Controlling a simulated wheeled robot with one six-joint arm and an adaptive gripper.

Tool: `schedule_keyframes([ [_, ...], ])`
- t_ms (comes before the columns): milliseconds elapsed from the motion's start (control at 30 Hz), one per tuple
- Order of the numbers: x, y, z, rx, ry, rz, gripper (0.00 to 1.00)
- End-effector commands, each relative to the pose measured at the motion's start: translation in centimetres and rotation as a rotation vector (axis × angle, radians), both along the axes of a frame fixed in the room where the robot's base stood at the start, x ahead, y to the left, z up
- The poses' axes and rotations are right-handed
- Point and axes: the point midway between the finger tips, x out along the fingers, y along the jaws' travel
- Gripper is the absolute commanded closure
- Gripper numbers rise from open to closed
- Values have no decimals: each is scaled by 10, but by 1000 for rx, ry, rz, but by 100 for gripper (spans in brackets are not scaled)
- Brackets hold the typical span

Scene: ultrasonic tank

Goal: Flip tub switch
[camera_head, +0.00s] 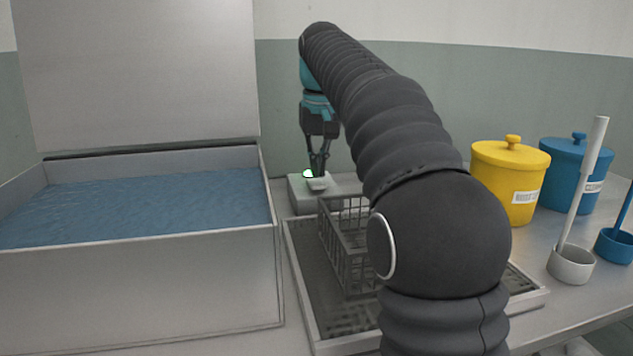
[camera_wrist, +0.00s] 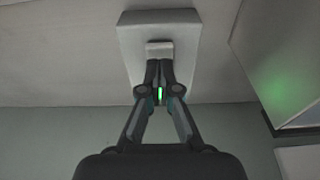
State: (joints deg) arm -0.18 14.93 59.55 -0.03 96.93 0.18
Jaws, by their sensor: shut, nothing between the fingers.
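The tub (camera_head: 140,270) stands at the left with its lid raised and blue liquid inside. The switch box (camera_head: 299,197) is a pale block to the right of the tub, near the back wall; in the wrist view the switch box (camera_wrist: 185,30) lies at the top. A light rocker (camera_wrist: 159,48) sits on it, and a green light shows beside my fingertips. My gripper (camera_head: 318,174) points down, shut and empty, with its tips at the switch; in the wrist view my gripper (camera_wrist: 159,68) meets the rocker's edge. I cannot tell whether it presses it.
A dark wire basket (camera_head: 347,250) stands on a drain tray (camera_head: 300,275) in front of the switch box. A yellow canister (camera_head: 500,185), a blue canister (camera_head: 570,165) and a grey cup with a white-handled tool (camera_head: 571,265) stand at the right.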

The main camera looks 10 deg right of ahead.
Motion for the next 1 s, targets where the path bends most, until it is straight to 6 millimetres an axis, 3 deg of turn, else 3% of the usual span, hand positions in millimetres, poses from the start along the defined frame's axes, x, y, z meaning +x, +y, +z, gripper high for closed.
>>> schedule_keyframes([
  [1000, 0, 0, -14, 0, 1, 0, 100],
])
